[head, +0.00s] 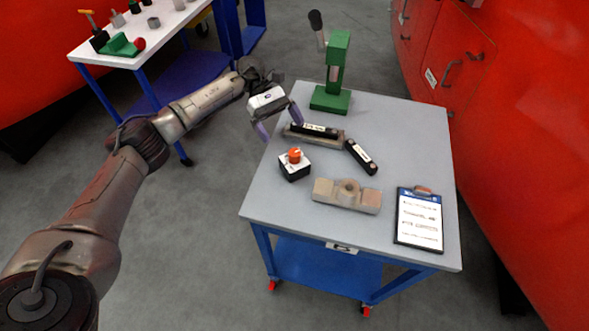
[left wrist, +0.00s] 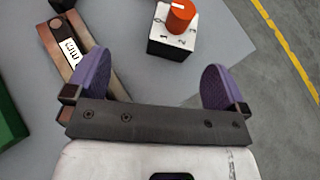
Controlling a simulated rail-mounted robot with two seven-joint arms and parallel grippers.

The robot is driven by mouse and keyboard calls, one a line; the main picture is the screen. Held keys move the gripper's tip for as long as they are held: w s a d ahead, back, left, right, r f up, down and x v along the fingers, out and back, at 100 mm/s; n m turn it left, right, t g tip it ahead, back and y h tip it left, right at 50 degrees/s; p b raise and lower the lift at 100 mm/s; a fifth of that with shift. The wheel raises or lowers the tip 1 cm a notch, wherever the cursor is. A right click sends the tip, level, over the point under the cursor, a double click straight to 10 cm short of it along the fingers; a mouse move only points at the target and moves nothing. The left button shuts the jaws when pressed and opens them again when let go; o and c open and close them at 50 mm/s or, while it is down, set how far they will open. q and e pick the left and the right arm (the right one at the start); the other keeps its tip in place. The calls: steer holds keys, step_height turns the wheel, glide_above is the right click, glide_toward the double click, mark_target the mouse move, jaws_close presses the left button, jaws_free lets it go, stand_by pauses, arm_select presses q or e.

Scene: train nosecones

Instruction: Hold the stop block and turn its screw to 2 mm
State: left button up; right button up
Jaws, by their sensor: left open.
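The stop block (head: 294,172) is a small black cube with a white top, near the left edge of the grey table. Its orange-red screw knob (head: 295,155) stands upright on top. In the left wrist view the block (left wrist: 172,43) is beyond the fingers, with numbers on its white top around the knob (left wrist: 180,16). The knob bears a short white mark; I cannot tell its exact setting. My left gripper (head: 279,124) is open and empty above the table's left edge, behind and apart from the block. Its purple finger pads (left wrist: 155,84) are spread wide. My right gripper is not in view.
A tan fixture (head: 329,141) holding a labelled black bar is close to the left gripper.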

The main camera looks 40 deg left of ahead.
mark_target(292, 160)
arm_select(q)
steer(key=shift+s+a+f+m+g+y, duration=0.1)
steer(key=shift+s+a+m+g+y, duration=0.2)
steer(key=shift+s+a+m+g, duration=0.15)
steer(key=shift+s+d+f+p, duration=0.1)
steer(key=shift+s+d+p, duration=0.15)
steer(key=shift+p, duration=0.2)
steer(key=p+x, duration=0.3)
steer(key=x, duration=0.1)
steer(key=shift+d, duration=0.25)
steer(key=shift+s+d+f, duration=0.25)
steer(key=shift+d+f, duration=0.55)
steer(key=shift+f, duration=0.05)
steer(key=shift+s+d+f+b, duration=0.2)
steer(key=shift+d+f+b, duration=0.15)
steer(key=shift+d, duration=0.25)
steer(key=shift+s+d+f, duration=0.1)
steer(key=shift+d+f, duration=0.05)
steer(key=shift+d, duration=0.25)
